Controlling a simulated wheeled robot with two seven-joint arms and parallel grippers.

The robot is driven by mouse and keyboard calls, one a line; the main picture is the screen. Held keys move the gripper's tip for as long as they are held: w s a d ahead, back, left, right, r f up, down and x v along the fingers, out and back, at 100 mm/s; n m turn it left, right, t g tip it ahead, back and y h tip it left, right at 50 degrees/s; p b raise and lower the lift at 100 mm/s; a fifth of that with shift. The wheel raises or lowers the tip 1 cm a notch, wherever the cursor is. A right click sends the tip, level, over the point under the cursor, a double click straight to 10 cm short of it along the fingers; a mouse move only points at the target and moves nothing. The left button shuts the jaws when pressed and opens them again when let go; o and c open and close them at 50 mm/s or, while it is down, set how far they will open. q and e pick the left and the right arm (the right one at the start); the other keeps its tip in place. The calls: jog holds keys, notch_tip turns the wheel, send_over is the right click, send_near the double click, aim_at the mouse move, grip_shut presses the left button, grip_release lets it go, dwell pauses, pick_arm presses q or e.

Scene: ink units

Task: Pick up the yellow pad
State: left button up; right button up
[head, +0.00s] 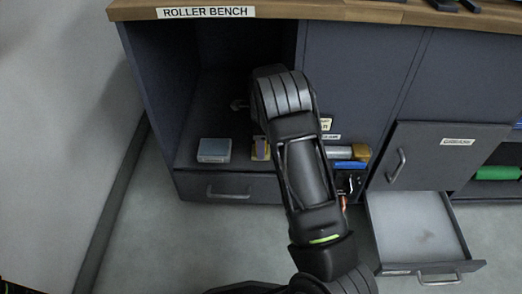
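An arm, apparently my right one, reaches up from the bottom centre into the open bay of the roller bench. Its bent links hide much of the bay. A small grey shape at the left of its end, inside the bay, may be the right gripper (240,104); whether it is open or shut cannot be made out. A small pale yellowish block (260,148), possibly the yellow pad, stands on the bay floor, partly hidden by the arm. A light blue-grey box (214,150) lies to its left. My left gripper is not in view.
The wooden bench top (300,10) overhangs the bay. An open, empty-looking drawer (415,232) juts out at the lower right, below a cabinet door (435,155). Blue and silver items (350,165) sit right of the arm. Floor at left is clear.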

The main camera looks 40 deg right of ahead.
jog(key=shift+c, duration=0.6)
grip_shut()
dwell(0.4)
